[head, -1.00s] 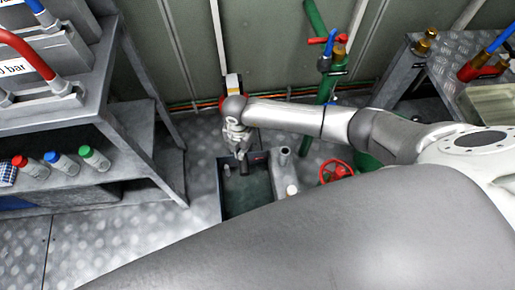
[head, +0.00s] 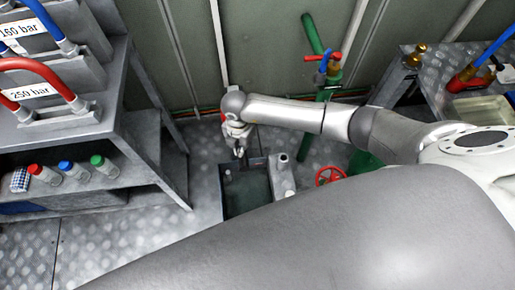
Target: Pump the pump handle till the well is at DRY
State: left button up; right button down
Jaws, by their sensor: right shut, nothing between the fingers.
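The well (head: 224,202) is a dark, square-rimmed opening in the floor at the middle of the head view, with dark greenish liquid or floor inside. A grey pump body (head: 283,178) stands at its right edge. I cannot make out the pump handle or any DRY mark for sure. My right gripper (head: 240,153) points down just above the well's back left corner. It is shut and empty. My left gripper is not in view.
A grey shelf unit (head: 150,132) with hoses and small capped bottles (head: 75,170) stands at the left. A red valve wheel (head: 330,176) and green pipe (head: 313,34) are right of the well. A workbench (head: 425,72) stands at the right.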

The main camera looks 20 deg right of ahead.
notch_tip(320, 180, up, 10)
jog(key=p, duration=0.8)
jog(key=shift+w, duration=0.3)
jog(key=shift+r, duration=0.1)
